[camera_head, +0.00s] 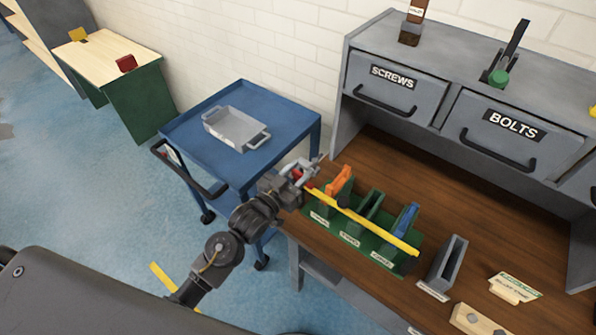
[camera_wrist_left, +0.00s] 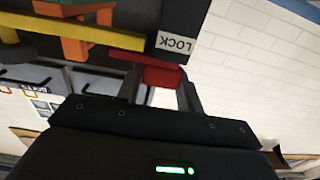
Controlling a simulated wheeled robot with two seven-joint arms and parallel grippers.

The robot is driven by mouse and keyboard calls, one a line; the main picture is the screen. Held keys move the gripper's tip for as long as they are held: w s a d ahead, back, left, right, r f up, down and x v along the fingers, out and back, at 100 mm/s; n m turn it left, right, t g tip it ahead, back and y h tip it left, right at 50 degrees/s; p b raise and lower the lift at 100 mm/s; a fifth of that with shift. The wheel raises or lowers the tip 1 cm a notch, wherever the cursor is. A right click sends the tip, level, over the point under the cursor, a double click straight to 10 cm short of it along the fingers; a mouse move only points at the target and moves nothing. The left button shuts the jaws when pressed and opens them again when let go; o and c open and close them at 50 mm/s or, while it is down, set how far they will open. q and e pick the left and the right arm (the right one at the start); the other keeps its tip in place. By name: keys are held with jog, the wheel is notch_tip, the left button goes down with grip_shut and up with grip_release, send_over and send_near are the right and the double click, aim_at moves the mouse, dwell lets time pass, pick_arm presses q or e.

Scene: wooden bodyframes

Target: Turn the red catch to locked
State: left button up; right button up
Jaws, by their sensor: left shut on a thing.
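My left gripper (camera_head: 303,170) is at the left end of the green rack (camera_head: 376,243) on the wooden bench. It is shut on the red catch (camera_head: 298,174), which shows as a small red patch between the fingers. In the left wrist view the red catch (camera_wrist_left: 164,75) sits between the fingers, just below a dark block with a white LOCK label (camera_wrist_left: 177,43). A yellow bar (camera_head: 358,217) runs along the rack from near the catch. The catch's exact angle is partly hidden by the gripper. My right gripper is not in view.
The rack holds orange (camera_head: 340,181), dark green and blue (camera_head: 406,218) pieces. A grey holder (camera_head: 447,264) stands to its right. Drawers labelled SCREWS (camera_head: 393,88) and BOLTS (camera_head: 510,130) are behind. A blue cart (camera_head: 187,125) with a grey tray (camera_head: 236,128) stands left of the bench.

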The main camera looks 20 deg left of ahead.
pick_arm(q)
jog(key=o, duration=1)
jog(key=shift+s+a+f, duration=0.15)
jog(key=shift+s, duration=0.25)
jog(key=shift+b+v, duration=1.5)
jog(key=shift+v, duration=3.45)
